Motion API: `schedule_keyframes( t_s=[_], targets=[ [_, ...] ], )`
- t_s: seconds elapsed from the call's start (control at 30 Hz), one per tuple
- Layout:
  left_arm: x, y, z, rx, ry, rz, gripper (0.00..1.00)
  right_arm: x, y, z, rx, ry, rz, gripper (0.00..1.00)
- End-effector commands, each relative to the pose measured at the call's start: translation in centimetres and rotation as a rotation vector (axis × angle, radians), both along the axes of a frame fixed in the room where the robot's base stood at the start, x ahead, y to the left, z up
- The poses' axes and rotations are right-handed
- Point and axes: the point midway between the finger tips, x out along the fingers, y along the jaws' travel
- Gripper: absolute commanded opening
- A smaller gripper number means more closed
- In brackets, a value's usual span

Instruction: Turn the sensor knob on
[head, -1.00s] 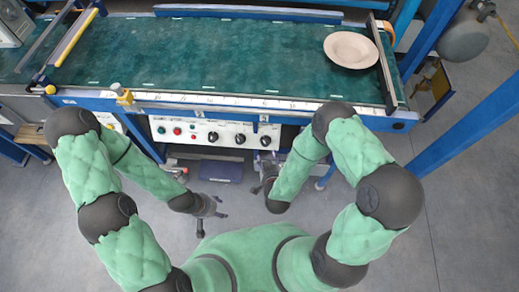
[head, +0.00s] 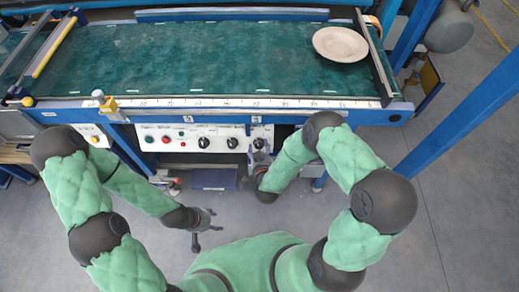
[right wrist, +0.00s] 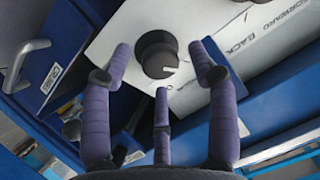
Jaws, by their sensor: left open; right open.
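The white control panel (head: 218,131) on the front of the machine carries coloured buttons and several black knobs. The right-end knob (right wrist: 157,54) is black with a white mark. My open right gripper (right wrist: 163,75) has its purple fingers around and in front of this knob, with no clear contact seen. In the head view my right gripper (head: 260,157) is at the panel's right end and partly hides the knob there. Which knob is the sensor knob cannot be read. My left gripper (head: 207,218) is open and empty, low in front of the machine.
A green conveyor belt (head: 190,60) lies above the panel, with a pale plate (head: 340,44) at its right end. The wrist view shows printed words, FORWARD and BACK, beside the knob, and a metal handle (right wrist: 22,62) at left. Blue frame posts stand at right.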

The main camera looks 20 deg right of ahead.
Motion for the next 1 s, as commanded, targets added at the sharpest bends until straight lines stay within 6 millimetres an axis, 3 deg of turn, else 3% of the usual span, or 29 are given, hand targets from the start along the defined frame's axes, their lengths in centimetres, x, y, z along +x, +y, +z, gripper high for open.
schedule_keyframes(
  t_s=[0.2,0.47,0.67,1.0],
  targets=[
    [0.00,0.00,-0.54,0.000,0.000,0.000,0.56,1.11,-0.19,-0.52,0.000,0.001,0.000,0.59],
    [0.01,0.00,-0.50,0.000,0.000,0.000,0.56,1.17,-0.20,-0.47,0.000,0.001,0.000,0.59],
    [0.01,0.00,-0.51,0.000,0.000,0.000,0.56,1.16,-0.20,-0.48,0.000,0.001,0.000,0.03],
    [0.01,0.00,-0.50,0.000,0.000,0.000,0.56,1.17,-0.16,-0.47,0.023,-0.006,-0.013,0.03]
  ],
)
